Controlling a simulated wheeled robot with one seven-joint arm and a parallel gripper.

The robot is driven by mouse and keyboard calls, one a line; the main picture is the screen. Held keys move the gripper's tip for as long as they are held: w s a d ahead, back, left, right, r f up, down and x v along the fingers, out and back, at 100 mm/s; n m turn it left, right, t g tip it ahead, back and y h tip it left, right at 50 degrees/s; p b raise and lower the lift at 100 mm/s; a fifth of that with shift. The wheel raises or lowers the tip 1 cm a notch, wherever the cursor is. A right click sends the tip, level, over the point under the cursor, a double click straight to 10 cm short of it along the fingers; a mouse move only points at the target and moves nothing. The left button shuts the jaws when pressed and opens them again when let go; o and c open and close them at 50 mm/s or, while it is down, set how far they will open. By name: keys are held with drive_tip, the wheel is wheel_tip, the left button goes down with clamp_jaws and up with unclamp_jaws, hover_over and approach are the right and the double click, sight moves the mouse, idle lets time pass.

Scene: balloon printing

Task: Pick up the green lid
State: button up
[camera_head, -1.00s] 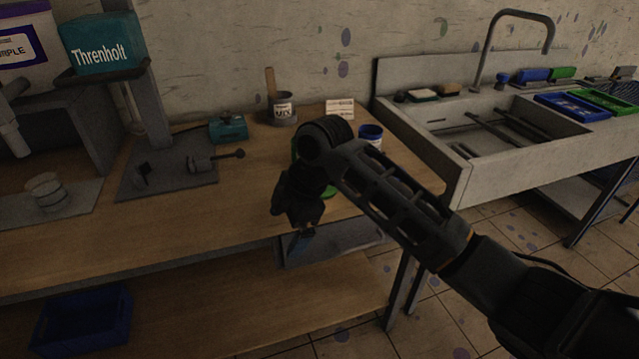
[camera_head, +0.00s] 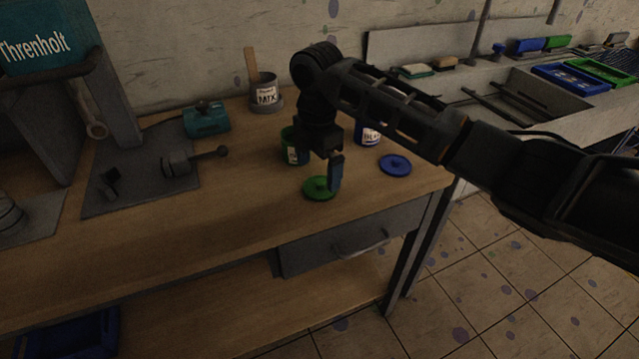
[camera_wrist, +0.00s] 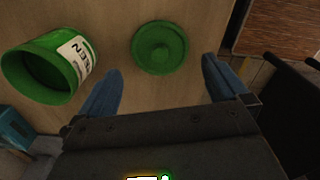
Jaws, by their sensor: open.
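The green lid (camera_head: 317,189) lies flat on the wooden bench near its front edge, with a small knob on top. In the wrist view the green lid (camera_wrist: 159,47) is just beyond the fingertips, roughly between their lines. My gripper (camera_head: 334,172) points down above the lid, and one blue finger overlaps the lid's right side in the head view. In the wrist view my gripper (camera_wrist: 162,75) is open and empty, with its two blue fingers apart. Whether a finger touches the lid I cannot tell.
An open green pot (camera_wrist: 50,68) stands beside the lid; it shows behind my gripper in the head view (camera_head: 293,147). A blue lid (camera_head: 395,165) lies to the right, near a blue pot (camera_head: 367,134). A MIX pot (camera_head: 266,95) stands at the back.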

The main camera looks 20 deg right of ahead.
sight(318, 184)
drive_tip(key=shift+f+p, duration=0.3)
drive_tip(key=shift+f, duration=1.7)
drive_tip(key=shift+c, duration=0.3)
drive_tip(key=c, duration=0.7)
